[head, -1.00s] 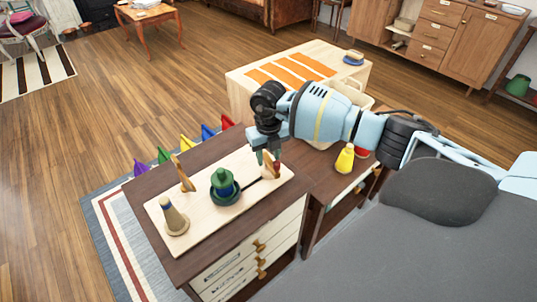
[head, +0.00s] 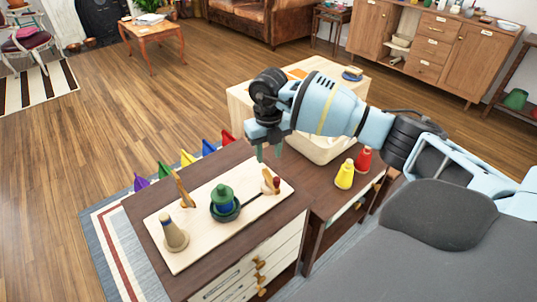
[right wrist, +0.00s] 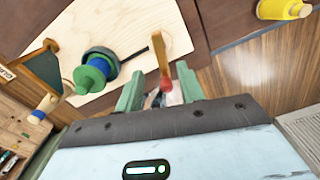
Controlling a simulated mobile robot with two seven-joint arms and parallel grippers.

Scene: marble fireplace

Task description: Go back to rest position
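My right gripper (head: 270,152) hangs above the far right part of the light wooden board (head: 196,245) on the dark brown cabinet top. In the right wrist view its two green fingers (right wrist: 158,92) are spread apart with nothing held between them. A small wooden piece with a red part (head: 270,182) stands on the board below the gripper; it also shows beyond the fingers in the right wrist view (right wrist: 165,68). A dark pan (head: 226,213) holds a green and blue stacked piece (head: 223,196). My left gripper is not in view.
A tan cone-shaped piece (head: 174,232) and an upright wooden piece (head: 183,192) stand on the board. Yellow (head: 344,175) and red (head: 363,160) bottles stand right, by a cream bin (head: 325,147). Coloured pennants line the cabinet's far edge. Open floor lies left.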

